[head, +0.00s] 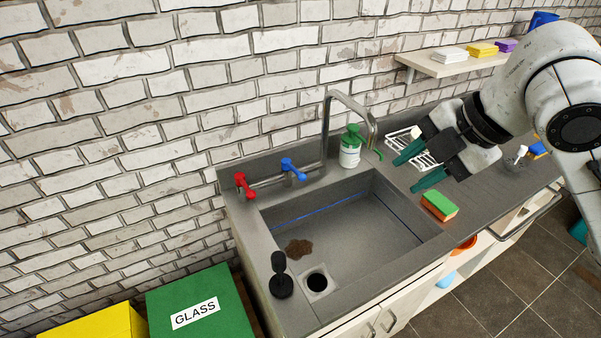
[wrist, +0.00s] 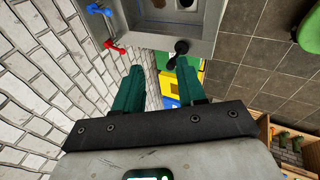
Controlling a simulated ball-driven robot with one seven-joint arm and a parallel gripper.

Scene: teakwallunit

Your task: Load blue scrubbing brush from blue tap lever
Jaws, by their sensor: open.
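The blue tap lever (head: 293,169) is on the pipe behind the sink, between the red lever and the spout. It also shows at the top left of the wrist view (wrist: 97,9). I cannot make out a blue scrubbing brush in either view, and nothing is seen hanging from the blue lever. My gripper (head: 406,174), with teal fingers, is open and empty above the counter to the right of the sink, well apart from the blue lever. In the wrist view my gripper (wrist: 158,76) has a clear gap between its fingers.
The red tap lever (head: 243,184), tall spout (head: 327,125) and green-topped soap bottle (head: 350,150) line the sink's back. A black plunger-like object (head: 281,280) stands at the sink's front left corner. A green-orange sponge (head: 439,205) and wire rack (head: 412,150) lie near my gripper.

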